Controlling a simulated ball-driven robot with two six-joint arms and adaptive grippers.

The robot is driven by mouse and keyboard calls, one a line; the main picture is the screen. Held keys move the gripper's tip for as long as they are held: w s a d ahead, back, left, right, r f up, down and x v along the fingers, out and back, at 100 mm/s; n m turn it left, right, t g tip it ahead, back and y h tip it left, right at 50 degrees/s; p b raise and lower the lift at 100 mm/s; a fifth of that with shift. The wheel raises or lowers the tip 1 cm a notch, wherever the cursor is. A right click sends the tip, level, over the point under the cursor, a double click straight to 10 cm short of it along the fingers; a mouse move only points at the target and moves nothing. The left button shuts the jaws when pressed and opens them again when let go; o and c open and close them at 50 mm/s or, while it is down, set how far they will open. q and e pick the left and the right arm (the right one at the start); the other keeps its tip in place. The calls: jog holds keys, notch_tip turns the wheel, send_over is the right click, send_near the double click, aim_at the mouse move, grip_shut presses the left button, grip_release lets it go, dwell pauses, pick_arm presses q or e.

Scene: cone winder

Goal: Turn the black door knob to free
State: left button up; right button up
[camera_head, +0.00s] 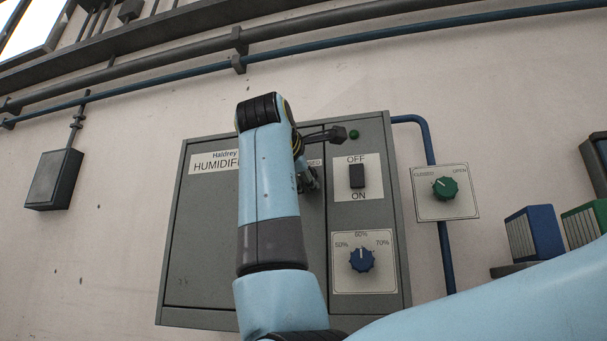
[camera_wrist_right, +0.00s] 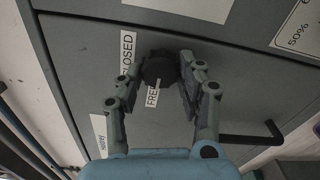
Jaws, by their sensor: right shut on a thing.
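The black door knob (camera_wrist_right: 158,68) sits on the grey cabinet door, between a label reading CLOSED and one reading FREE (camera_wrist_right: 152,96). A small pale mark on the knob lies toward the FREE label. My right gripper (camera_wrist_right: 163,76) has a finger on each side of the knob and is shut on it. My left gripper is not in view.
The grey humidifier cabinet (camera_head: 202,230) carries a black OFF/ON switch (camera_head: 357,176) and a blue dial (camera_head: 362,259). A green dial (camera_head: 445,188) is on the wall at right. A black bar handle (camera_wrist_right: 250,137) stands out from the door near my right gripper.

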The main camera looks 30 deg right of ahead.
dwell(0.4)
jog(key=o, duration=1.2)
jog(key=shift+c, duration=0.2)
